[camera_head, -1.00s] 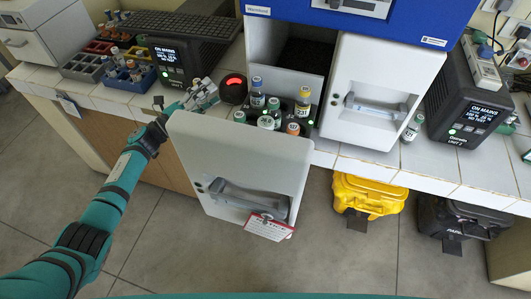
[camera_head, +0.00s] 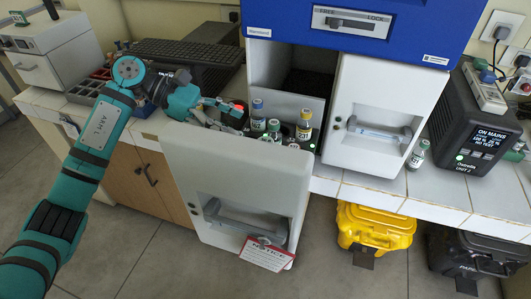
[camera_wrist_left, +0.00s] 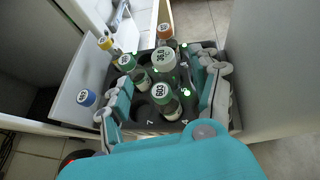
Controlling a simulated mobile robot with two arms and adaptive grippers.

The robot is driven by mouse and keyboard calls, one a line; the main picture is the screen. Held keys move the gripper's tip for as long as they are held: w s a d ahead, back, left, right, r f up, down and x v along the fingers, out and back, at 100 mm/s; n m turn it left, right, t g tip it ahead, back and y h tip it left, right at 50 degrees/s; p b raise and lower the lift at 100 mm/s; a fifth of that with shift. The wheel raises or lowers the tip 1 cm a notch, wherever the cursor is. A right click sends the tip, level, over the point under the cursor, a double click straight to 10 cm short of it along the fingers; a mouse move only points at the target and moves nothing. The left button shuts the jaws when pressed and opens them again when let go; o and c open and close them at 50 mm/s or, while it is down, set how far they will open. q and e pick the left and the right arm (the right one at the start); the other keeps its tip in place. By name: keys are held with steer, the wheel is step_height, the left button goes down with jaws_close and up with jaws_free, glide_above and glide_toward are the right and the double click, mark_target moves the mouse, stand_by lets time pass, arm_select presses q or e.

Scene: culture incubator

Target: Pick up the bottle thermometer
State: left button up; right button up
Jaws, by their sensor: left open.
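An open drawer (camera_head: 240,180) holds a dark rack (camera_wrist_left: 143,112) with several capped bottles. A bottle with a pale top and digits (camera_wrist_left: 166,60), which looks like the bottle thermometer, stands near the rack's middle in the left wrist view. In the head view I cannot pick it out with certainty. A green-capped bottle (camera_wrist_left: 163,95) stands just nearer the wrist. My left gripper (camera_head: 228,112) is open and empty over the drawer. Its fingers show in the left wrist view (camera_wrist_left: 166,78), spread on either side of these two bottles. My right gripper is not in view.
Blue-capped (camera_wrist_left: 87,98), yellow-capped (camera_wrist_left: 106,44) and orange-capped (camera_wrist_left: 165,31) bottles stand around the rack. The closed right-hand door (camera_head: 378,100) is close beside the drawer. A lone bottle (camera_head: 417,155) stands on the counter, before a black power unit (camera_head: 478,125).

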arm_select(q)
steer(key=x, duration=0.3)
steer(key=shift+p, duration=0.4)
steer(key=p+x, duration=0.2)
steer(key=x, duration=0.1)
steer(key=p+x, duration=0.1)
steer(key=shift+s+d+f, duration=0.2)
steer(key=shift+s+f, duration=0.05)
steer(key=shift+s, duration=0.05)
steer(key=shift+d+f, duration=0.25)
steer(key=shift+a, duration=0.1)
jaws_close()
